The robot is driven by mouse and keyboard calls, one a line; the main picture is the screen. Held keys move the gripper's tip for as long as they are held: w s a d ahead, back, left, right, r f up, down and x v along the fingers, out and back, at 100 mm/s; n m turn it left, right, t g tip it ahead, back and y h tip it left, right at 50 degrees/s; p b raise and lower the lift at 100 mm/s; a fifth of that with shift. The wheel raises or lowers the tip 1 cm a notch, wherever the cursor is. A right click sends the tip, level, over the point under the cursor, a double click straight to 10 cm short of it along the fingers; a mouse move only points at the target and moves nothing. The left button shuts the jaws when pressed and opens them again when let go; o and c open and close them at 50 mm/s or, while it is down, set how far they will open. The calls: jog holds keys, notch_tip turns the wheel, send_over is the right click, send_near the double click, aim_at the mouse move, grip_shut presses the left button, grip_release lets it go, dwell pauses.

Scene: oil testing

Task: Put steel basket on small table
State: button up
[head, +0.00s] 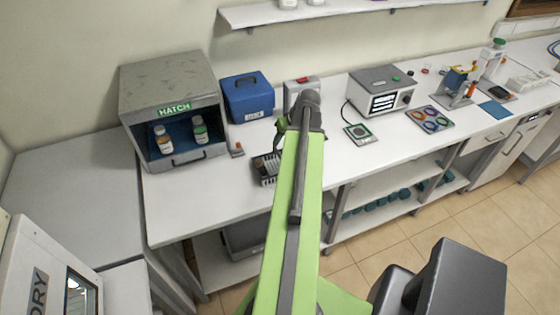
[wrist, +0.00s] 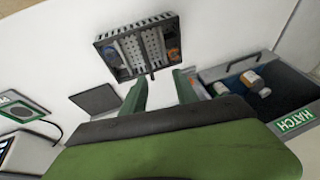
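The steel basket (head: 266,178) is a dark, shallow tray with a perforated floor on the long white bench, partly hidden by my arm in the head view. In the wrist view the basket (wrist: 104,40) holds several small items, and a short handle sticks out towards my gripper. My gripper (wrist: 160,80) is open, its two green fingers spread and nothing seen held between them. The basket lies just beyond the fingertips. In the head view my gripper is mostly hidden behind my arm. A lower white table (head: 75,195) stands left of the bench; I cannot tell if it is the small table.
A grey hatch box (head: 170,80) with bottles stands left of the basket. A blue case (head: 247,98) is behind it. A small flat scale (head: 360,133) and an instrument (head: 382,92) are to the right. The left table top is clear. A white dryer-like machine (head: 35,265) is front left.

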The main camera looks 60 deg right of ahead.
aim_at(279, 154)
jog(key=w+d+f+b, duration=0.1)
jog(key=f+b, duration=0.2)
jog(key=w+d+f+b, duration=0.1)
jog(key=f+b, duration=0.3)
jog(key=w+f+b, duration=0.1)
jog(key=f+b, duration=0.3)
jog(key=shift+d, duration=0.4)
jog(key=shift+r, duration=0.15)
jog(key=b+x, duration=0.5)
jog(key=shift+d, duration=0.3)
grip_shut()
dwell(0.5)
